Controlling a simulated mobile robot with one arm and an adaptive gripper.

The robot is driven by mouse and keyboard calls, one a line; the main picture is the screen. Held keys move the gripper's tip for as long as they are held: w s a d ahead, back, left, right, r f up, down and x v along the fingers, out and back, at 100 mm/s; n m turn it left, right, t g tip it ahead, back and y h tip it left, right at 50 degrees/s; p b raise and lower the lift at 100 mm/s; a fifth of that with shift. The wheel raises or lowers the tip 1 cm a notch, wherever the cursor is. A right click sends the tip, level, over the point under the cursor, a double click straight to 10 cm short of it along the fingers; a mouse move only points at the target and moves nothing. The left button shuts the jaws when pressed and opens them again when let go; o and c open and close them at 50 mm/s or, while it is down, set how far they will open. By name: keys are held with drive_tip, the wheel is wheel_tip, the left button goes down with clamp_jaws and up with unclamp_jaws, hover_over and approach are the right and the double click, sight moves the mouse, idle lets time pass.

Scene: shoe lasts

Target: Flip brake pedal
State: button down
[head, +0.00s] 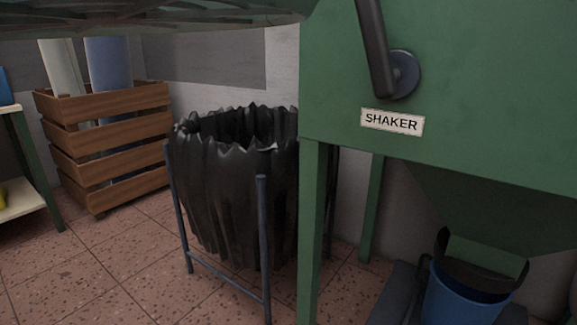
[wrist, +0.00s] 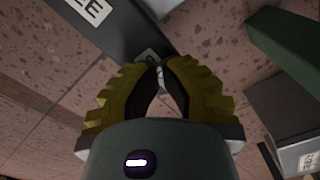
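My gripper (wrist: 160,70) shows in the wrist view with two yellow fingers and dark inner pads. Its tips come together, with only a thin pale sliver between them and no clear object held. A small greyish piece (wrist: 147,56) lies just beyond the tips, at the edge of a dark block (wrist: 122,28) with a white label ending in "LE". I cannot tell whether either is the brake pedal. No brake pedal can be made out in the head view, and my gripper does not show there.
A green machine (head: 460,110) labelled "SHAKER" has a dark lever (head: 373,45). A blue bucket (head: 465,300) stands under its hopper. A black bag bin (head: 225,200) and a wooden crate (head: 110,150) stand left. A green bar (wrist: 290,45) and grey box (wrist: 285,105) lie right of my gripper.

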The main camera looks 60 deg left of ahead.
wheel_tip(320, 180, up, 7)
drive_tip(key=p, duration=0.6)
idle(0.4)
